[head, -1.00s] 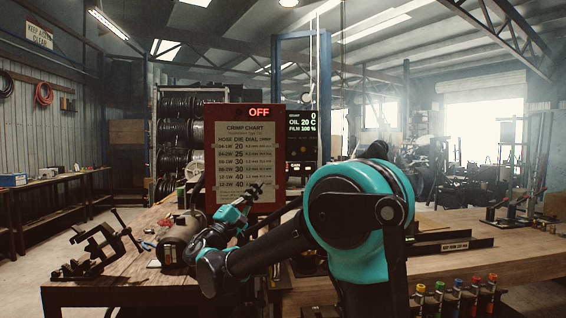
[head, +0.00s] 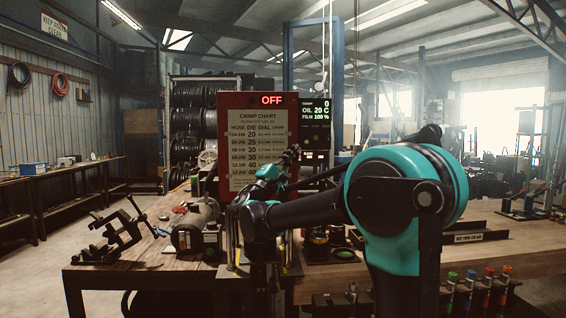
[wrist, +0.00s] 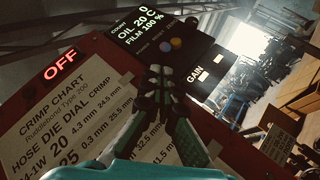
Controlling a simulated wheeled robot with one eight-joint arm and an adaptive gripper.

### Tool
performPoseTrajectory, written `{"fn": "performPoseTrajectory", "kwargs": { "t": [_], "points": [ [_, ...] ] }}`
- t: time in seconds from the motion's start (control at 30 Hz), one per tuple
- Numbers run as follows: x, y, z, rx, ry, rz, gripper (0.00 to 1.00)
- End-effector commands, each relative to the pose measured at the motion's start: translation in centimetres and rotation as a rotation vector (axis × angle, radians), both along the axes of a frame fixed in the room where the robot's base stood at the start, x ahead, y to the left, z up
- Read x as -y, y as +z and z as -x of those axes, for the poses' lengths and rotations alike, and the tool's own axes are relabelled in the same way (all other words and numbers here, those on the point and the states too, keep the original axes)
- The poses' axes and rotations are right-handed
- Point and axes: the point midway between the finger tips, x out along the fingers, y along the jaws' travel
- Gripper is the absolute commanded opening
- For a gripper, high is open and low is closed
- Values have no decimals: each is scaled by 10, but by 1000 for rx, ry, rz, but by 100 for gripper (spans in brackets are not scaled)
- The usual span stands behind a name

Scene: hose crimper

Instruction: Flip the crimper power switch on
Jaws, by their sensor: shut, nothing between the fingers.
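The crimper's red panel (head: 222,150) shows a lit red OFF sign (head: 271,100) above a crimp chart (head: 258,140). The OFF sign also shows in the wrist view (wrist: 60,67). To the right is a dark control panel (head: 315,145) with a lit readout. I cannot make out the power switch for certain. In the head view my gripper (head: 292,152) is in front of the chart's right edge.
The wooden bench (head: 130,258) carries a clamp-like tool (head: 112,235) at left and a grey cylindrical motor (head: 196,222). A dark rail tray (head: 490,233) lies at right. Several colour-capped markers (head: 480,290) stand at the front. My arm hides the bench's middle.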

Motion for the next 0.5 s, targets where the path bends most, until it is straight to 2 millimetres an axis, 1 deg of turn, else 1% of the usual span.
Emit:
{"fn": "performPoseTrajectory", "kwargs": {
  "t": [0.1,0.2,0.5],
  "points": [
    [10,6,2,1,-1,0,0],
    [14,8,3,1,-1,0,0],
    [15,9,3,0,0,0,0]
  ]
}}
